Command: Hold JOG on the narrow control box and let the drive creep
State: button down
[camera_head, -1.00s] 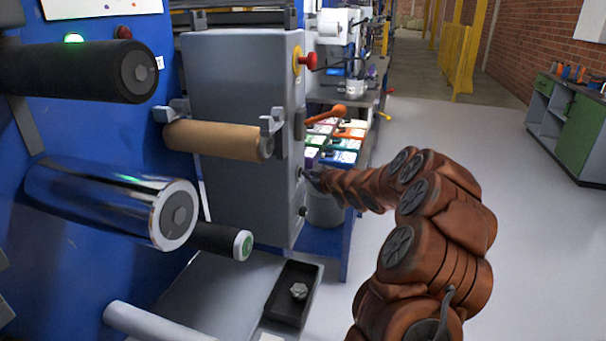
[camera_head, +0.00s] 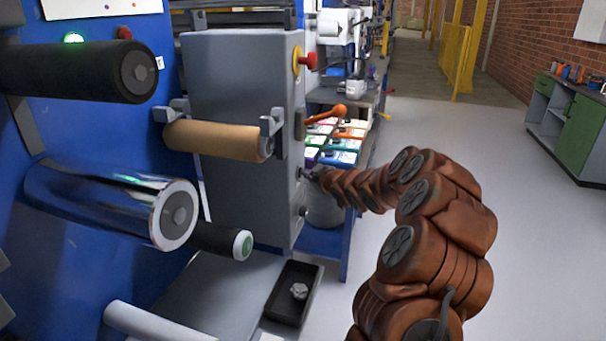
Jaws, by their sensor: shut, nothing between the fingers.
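The narrow control box (camera_head: 235,85) is a tall grey cabinet at the centre left, with a red emergency knob (camera_head: 308,61) on a yellow ring high on its right side face. An orange-handled lever (camera_head: 328,114) sticks out lower on that face. My gripper (camera_head: 308,175) is shut and empty at the same side face, below the lever. Its tips are at or very near a small control there. I cannot tell whether they touch it, and no JOG label is readable.
A cardboard core roll (camera_head: 218,140) hangs on brackets in front of the box. A chrome roller (camera_head: 105,202) and a black roller (camera_head: 80,70) jut out at left. A black tray (camera_head: 293,293) holds a nut. The floor at right is clear.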

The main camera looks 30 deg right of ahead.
jog(key=shift+s+d+p, duration=0.55)
jog(key=shift+s, duration=0.1)
jog(key=s+d+p, duration=0.1)
jog(key=s, duration=0.1)
jog(key=s+d+p, duration=0.1)
jog(key=d+p, duration=0.1)
jog(key=shift+s+d, duration=0.15)
jog(key=shift+s, duration=0.2)
dwell(0.7)
